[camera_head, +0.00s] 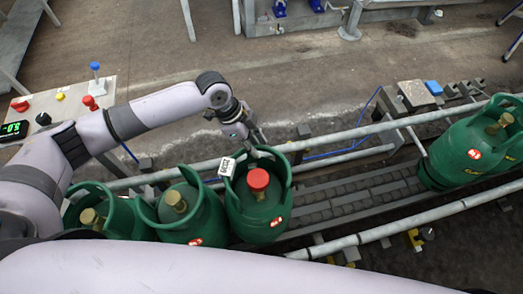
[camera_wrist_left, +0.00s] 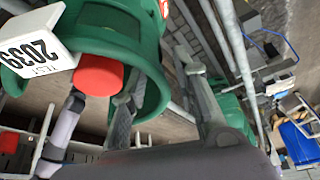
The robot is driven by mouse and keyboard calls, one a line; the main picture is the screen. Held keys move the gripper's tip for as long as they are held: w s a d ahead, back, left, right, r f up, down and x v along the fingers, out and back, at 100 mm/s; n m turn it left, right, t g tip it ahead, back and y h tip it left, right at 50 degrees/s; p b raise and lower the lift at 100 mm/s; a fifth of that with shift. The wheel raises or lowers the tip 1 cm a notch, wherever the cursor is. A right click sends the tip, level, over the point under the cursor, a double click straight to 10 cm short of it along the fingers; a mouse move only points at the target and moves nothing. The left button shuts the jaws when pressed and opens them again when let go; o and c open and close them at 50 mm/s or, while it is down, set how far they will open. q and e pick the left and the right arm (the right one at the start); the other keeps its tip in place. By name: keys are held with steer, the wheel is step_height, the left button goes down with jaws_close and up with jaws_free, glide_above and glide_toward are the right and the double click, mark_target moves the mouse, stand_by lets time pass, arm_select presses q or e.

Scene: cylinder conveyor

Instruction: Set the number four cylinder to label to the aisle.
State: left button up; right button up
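Green gas cylinders with raised collars stand on the conveyor. The cylinder with a red cap (camera_head: 262,206) is third from the left and carries a white tag (camera_head: 227,167) on its collar. The tag reads "2039 TEST" in the left wrist view (camera_wrist_left: 36,50), beside the red cap (camera_wrist_left: 98,75). My left gripper (camera_head: 252,147) is at that collar's far rim. In the wrist view its fingers (camera_wrist_left: 158,92) are spread, one inside the collar and one outside, with a gap showing. The red labels are too small to read as numbers. My right gripper is out of view.
Two other green cylinders (camera_head: 180,213) (camera_head: 92,212) stand close at left, and more (camera_head: 470,152) at right. Metal rails (camera_head: 345,135) line the conveyor (camera_head: 345,198), whose middle is empty. A control panel (camera_head: 60,105) stands at left. The floor aisle (camera_head: 300,70) beyond looks mostly clear.

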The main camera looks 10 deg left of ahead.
mark_target(261, 153)
arm_select(q)
steer(key=shift+x, duration=2.4)
steer(key=shift+r, duration=0.1)
jaws_close()
